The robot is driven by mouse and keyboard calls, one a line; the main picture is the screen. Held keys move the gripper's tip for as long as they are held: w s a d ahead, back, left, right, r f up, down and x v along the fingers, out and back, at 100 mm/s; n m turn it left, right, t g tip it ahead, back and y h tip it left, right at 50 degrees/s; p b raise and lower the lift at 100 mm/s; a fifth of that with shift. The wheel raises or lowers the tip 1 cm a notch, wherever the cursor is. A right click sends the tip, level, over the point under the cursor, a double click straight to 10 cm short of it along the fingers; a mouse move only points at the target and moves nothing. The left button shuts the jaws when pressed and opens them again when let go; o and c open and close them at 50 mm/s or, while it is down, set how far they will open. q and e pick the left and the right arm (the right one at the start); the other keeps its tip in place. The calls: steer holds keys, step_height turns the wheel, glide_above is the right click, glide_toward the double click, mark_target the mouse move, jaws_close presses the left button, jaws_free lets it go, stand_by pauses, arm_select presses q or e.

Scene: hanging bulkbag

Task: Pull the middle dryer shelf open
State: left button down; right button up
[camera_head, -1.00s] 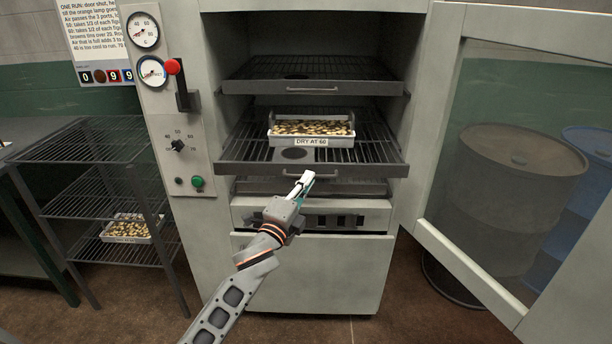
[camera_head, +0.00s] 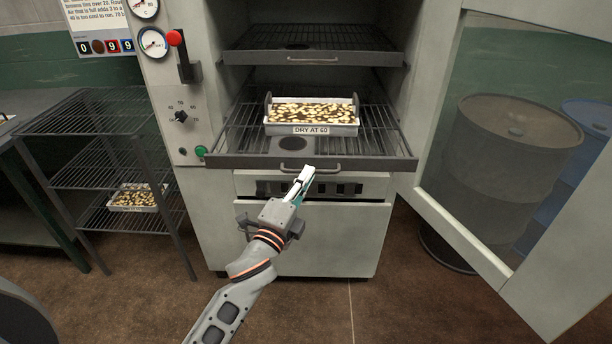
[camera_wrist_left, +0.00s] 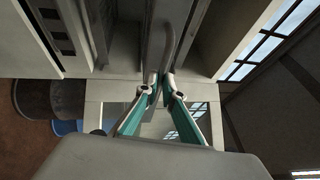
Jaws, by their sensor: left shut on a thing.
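The middle dryer shelf (camera_head: 375,162) is a dark wire rack that sticks out of the open cabinet. A tray of pale brown pieces labelled "DRY AT 60" (camera_head: 311,117) sits on it, behind a dark round patch (camera_head: 292,144). My left gripper (camera_head: 306,174) is at the shelf's front handle (camera_head: 287,167) and shut on it. In the left wrist view, the fingertips (camera_wrist_left: 159,84) close on the lower end of the curved handle (camera_wrist_left: 172,42). The fingers hide part of the handle in the head view. My right gripper is not in view.
The upper shelf (camera_head: 310,60) is empty. The cabinet door (camera_head: 440,225) stands open at right, with drums (camera_head: 515,150) seen through its window. A wire rack (camera_head: 95,180) with another tray (camera_head: 137,197) stands at left. The floor (camera_head: 350,310) in front is clear.

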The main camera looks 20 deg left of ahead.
arm_select(q)
steer(key=c, duration=2.2)
jaws_free()
steer(key=shift+s, duration=0.1)
steer(key=v, duration=1.2)
steer(key=shift+f, duration=0.1)
steer(key=s+f+n+g, duration=0.3)
steer(key=s+f+n, duration=0.2)
steer(key=f, duration=0.5)
steer(key=s+f+n+g, duration=0.3)
steer(key=s+f+n, duration=0.2)
steer(key=f, duration=0.5)
steer(key=s+f+n+g, duration=0.3)
steer(key=s+f+n, duration=0.3)
steer(key=f, duration=0.4)
steer(key=shift+s+d, duration=0.15)
steer(key=shift+s, duration=0.15)
